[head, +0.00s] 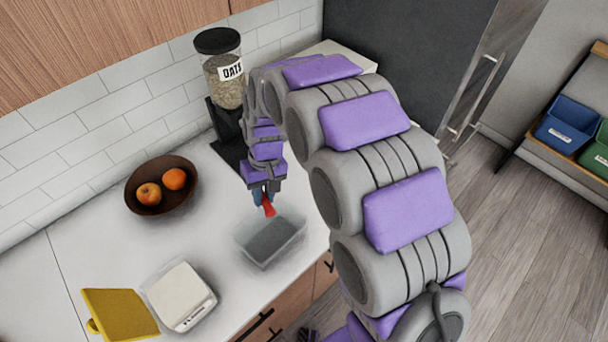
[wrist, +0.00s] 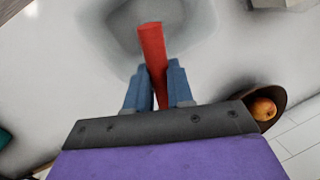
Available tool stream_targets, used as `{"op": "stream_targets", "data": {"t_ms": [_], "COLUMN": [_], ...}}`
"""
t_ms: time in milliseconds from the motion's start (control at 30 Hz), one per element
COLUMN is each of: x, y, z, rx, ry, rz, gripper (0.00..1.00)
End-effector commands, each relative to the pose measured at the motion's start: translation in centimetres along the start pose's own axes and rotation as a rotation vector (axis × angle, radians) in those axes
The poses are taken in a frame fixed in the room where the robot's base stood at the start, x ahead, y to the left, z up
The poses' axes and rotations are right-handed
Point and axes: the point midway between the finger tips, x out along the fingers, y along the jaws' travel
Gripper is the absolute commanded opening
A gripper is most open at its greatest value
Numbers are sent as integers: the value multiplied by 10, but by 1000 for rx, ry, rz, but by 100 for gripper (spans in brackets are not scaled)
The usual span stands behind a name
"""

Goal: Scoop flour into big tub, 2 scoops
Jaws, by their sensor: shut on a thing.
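My gripper (head: 262,196) hangs pointing down over the counter, just behind a clear rectangular tub (head: 285,254). It is shut on a red handle-like piece (head: 268,208), which may be the scoop's handle. In the wrist view the blue fingers of my gripper (wrist: 157,88) close around the red piece (wrist: 151,48), which extends past the fingertips. Any scoop bowl is not clearly visible. The tub looks grey inside and I cannot make out contents; part of it shows blurred in the wrist view (wrist: 110,28). I cannot identify flour in either view.
A dark bowl (head: 152,208) with fruit sits left of the tub. A white scale-like device (head: 181,297) and a yellow board (head: 120,314) lie at the front left. An oats dispenser (head: 226,85) stands by the tiled wall. The counter's front edge is close to the tub.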

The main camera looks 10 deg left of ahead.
Motion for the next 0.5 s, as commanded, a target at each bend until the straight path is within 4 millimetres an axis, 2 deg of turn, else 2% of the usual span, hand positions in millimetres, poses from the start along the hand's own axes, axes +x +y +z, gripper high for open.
{"op": "stream_targets", "data": {"t_ms": [33,100,267,500], "x": [-1,2,6,14], "y": [-25,-56,-123,-214], "z": [5,12,36,89], "rx": [13,45,125,248], "ry": [-12,-27,-56,-108], "rz": [0,-6,-21,-48], "gripper": [0,0,0,0]}}
